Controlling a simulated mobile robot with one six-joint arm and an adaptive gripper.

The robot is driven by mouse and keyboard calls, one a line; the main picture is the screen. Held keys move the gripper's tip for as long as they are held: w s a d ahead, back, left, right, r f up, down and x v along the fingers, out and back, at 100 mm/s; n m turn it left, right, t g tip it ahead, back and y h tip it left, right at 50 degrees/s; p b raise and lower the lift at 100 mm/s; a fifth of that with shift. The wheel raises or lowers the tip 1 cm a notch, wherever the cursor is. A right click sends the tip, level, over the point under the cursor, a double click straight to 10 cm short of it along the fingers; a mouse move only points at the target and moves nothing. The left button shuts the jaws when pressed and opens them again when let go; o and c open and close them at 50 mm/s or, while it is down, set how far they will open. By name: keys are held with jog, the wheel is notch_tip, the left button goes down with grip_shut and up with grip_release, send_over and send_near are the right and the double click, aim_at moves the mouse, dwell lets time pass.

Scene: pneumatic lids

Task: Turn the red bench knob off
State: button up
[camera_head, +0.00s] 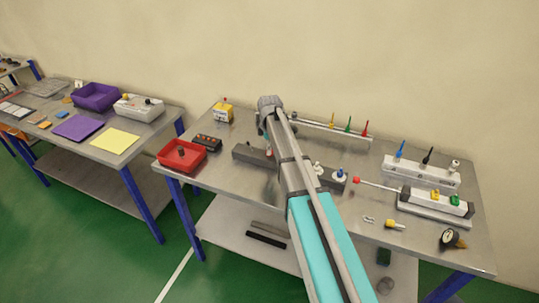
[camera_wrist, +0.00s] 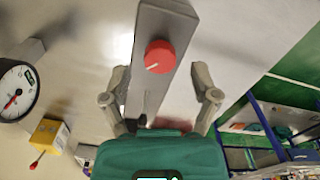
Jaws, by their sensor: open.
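The red knob (camera_wrist: 160,57) is round with a white pointer line and sits on a long grey block (camera_wrist: 165,22). In the wrist view the line points to the lower left. My gripper (camera_wrist: 160,97) is open, with one finger on each side of the block, below the knob in the picture. No finger appears to touch the knob. In the head view my arm crosses the grey block (camera_head: 246,154) and hides much of it; a small bit of red (camera_head: 269,151) shows beside the arm. My gripper's fingers are not clear there.
A yellow box (camera_wrist: 47,134) and a white dial gauge (camera_wrist: 15,92) lie at the left of the wrist view. In the head view, a red tray (camera_head: 163,160) and a black box (camera_head: 207,142) stand left of my arm. White fittings and a cylinder (camera_head: 436,205) stand to its right.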

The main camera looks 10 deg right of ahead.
jog(key=shift+f+b, duration=0.65)
jog(key=shift+f, duration=0.25)
grip_shut()
